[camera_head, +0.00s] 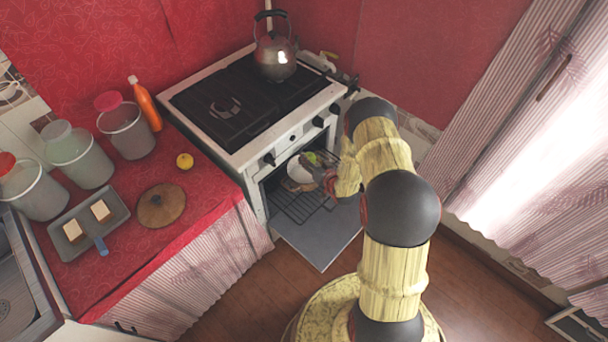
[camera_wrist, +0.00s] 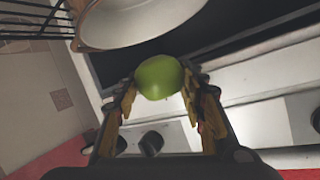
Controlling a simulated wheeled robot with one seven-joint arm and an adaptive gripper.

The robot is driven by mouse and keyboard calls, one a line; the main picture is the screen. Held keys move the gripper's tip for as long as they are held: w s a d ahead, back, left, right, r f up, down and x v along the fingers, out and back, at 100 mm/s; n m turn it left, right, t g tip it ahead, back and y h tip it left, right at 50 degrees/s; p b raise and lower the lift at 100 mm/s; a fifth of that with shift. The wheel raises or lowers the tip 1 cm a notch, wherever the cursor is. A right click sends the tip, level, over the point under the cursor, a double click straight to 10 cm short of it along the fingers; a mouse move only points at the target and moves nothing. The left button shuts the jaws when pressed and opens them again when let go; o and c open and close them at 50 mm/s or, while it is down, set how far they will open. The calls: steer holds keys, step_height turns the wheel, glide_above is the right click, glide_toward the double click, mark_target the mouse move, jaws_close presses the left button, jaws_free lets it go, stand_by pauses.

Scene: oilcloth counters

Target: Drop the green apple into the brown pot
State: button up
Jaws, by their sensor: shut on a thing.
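The green apple (camera_wrist: 158,77) is held between the two fingertips of my gripper (camera_wrist: 163,84) in the wrist view. In the head view a small patch of the apple (camera_head: 311,158) shows at the oven opening, beside the pot. The pot (camera_head: 299,169) stands inside the open oven, with a pale inside and a brownish outer side. In the wrist view the pot (camera_wrist: 128,22) is at the top, past the apple and apart from it in the picture. My gripper (camera_head: 327,180) is partly hidden by my arm in the head view.
The open oven door (camera_head: 320,238) and wire rack (camera_head: 305,205) lie below the pot. The stove front (camera_head: 293,137) is close above my gripper. A kettle (camera_head: 275,58) stands on the stove.

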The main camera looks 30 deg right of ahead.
steer(key=shift+f+b, duration=1.75)
steer(key=shift+f, duration=1.25)
steer(key=o, duration=1.3)
steer(key=shift+s, duration=0.1)
steer(key=v, duration=1.2)
steer(key=shift+r, duration=0.1)
